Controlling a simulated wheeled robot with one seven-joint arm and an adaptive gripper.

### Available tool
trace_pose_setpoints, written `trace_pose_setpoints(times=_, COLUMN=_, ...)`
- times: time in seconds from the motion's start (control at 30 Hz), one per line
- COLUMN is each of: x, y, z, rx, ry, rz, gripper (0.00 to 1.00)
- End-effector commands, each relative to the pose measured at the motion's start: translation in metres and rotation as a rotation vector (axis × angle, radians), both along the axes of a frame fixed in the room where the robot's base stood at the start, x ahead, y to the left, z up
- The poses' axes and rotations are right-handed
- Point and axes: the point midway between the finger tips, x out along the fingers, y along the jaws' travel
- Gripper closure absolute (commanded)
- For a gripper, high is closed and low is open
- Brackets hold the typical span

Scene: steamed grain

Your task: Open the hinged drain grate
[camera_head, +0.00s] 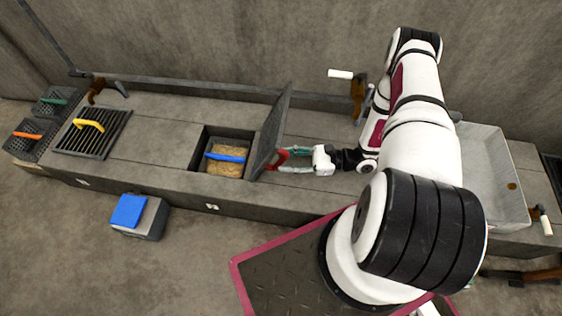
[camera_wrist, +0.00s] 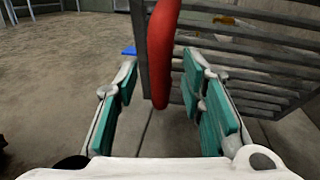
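The hinged drain grate (camera_head: 272,132) is a dark slab standing raised, close to upright, along the right side of an open pit (camera_head: 199,156). Its red handle (camera_head: 277,157) is on the face toward my gripper (camera_head: 293,159). In the wrist view, the grate's bars (camera_wrist: 245,50) fill the upper right. The red handle (camera_wrist: 163,50) hangs between the teal finger pads of my gripper (camera_wrist: 160,95). The fingers are spread, with a visible gap at the handle's left side. Contact at the right finger is hard to tell.
The pit holds grain under a blue handle (camera_head: 226,158). Left of it lies a barred grate (camera_head: 92,135) with a yellow handle. A grey box with a blue top (camera_head: 129,210) stands on the floor. A pale basin (camera_head: 497,180) is at the right, behind my arm.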

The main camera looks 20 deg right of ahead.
Motion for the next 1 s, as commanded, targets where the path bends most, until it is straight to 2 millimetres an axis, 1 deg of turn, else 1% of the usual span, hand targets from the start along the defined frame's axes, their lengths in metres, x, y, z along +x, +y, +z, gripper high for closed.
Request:
trace_pose_setpoints(times=0.03, x=0.003, y=0.006, z=-0.001, rx=-0.001, ry=-0.001, rz=0.002, gripper=0.64)
trace_pose_setpoints(times=0.2, x=0.007, y=0.017, z=0.000, rx=-0.001, ry=0.000, rz=0.001, gripper=0.64)
trace_pose_setpoints(times=0.5, x=0.008, y=0.019, z=0.000, rx=-0.002, ry=-0.001, rz=0.001, gripper=0.64)
trace_pose_setpoints(times=0.53, x=0.008, y=0.019, z=0.000, rx=-0.002, ry=-0.001, rz=0.001, gripper=0.66)
trace_pose_setpoints(times=0.57, x=0.008, y=0.019, z=0.000, rx=-0.002, ry=-0.001, rz=0.001, gripper=0.73)
trace_pose_setpoints(times=0.6, x=0.008, y=0.018, z=0.000, rx=-0.002, ry=-0.001, rz=0.000, gripper=0.82)
trace_pose_setpoints(times=0.67, x=0.008, y=0.018, z=0.000, rx=-0.001, ry=-0.001, rz=0.000, gripper=0.95)
trace_pose_setpoints(times=0.7, x=0.008, y=0.018, z=0.000, rx=-0.001, ry=0.000, rz=0.001, gripper=1.00)
trace_pose_setpoints(times=1.0, x=0.009, y=0.020, z=0.003, rx=-0.013, ry=0.008, rz=0.002, gripper=1.00)
